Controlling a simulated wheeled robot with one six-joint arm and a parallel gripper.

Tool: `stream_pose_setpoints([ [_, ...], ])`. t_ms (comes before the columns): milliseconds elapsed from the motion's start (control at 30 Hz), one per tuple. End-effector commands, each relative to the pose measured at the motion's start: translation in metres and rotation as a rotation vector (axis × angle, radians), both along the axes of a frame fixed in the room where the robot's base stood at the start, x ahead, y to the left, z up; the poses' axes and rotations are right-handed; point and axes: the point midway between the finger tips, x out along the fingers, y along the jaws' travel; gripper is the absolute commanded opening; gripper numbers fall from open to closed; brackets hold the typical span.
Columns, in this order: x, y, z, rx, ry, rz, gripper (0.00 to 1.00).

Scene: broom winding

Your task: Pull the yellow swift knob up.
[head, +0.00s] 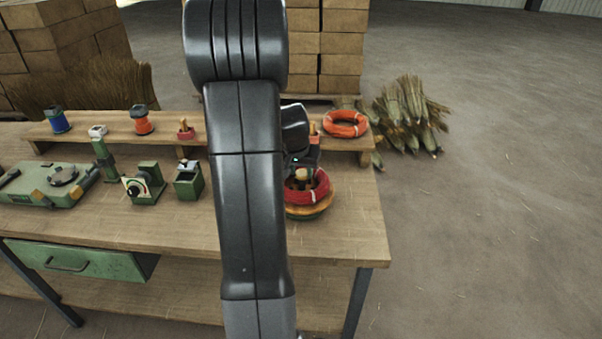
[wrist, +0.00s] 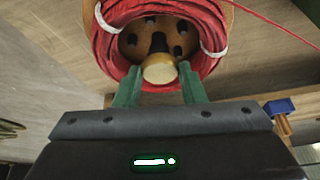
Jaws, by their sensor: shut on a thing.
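The swift (head: 308,209) stands at the right end of the bench, with a coil of red cord (head: 318,187) on it. The yellow swift knob (head: 302,174) sits at its middle; in the wrist view the knob (wrist: 158,70) is a pale yellow cap on a dark stem, inside the red coil (wrist: 205,38). My gripper (wrist: 159,78) has its green fingers on both sides of the knob and is shut on it. In the head view my arm hides part of the swift and bench, and the fingers are hard to make out.
A raised shelf (head: 75,127) along the bench's back carries an orange coil (head: 345,124), a blue spool (head: 57,120) and an orange spool (head: 142,120). Green devices (head: 145,184) stand left of my arm. Broom straw bundles (head: 410,115) lie on the floor at right.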

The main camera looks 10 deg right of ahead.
Motion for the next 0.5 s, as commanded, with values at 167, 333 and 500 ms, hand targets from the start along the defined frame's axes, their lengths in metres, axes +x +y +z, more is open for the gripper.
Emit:
stream_pose_setpoints([
  [167,0.0008,-0.0002,0.0079,-0.001,-0.003,0.0,0.0],
  [333,0.0012,-0.0003,0.0087,-0.002,-0.005,0.001,0.46],
  [500,0.0008,-0.0002,0.0079,-0.001,-0.003,0.001,0.59],
])
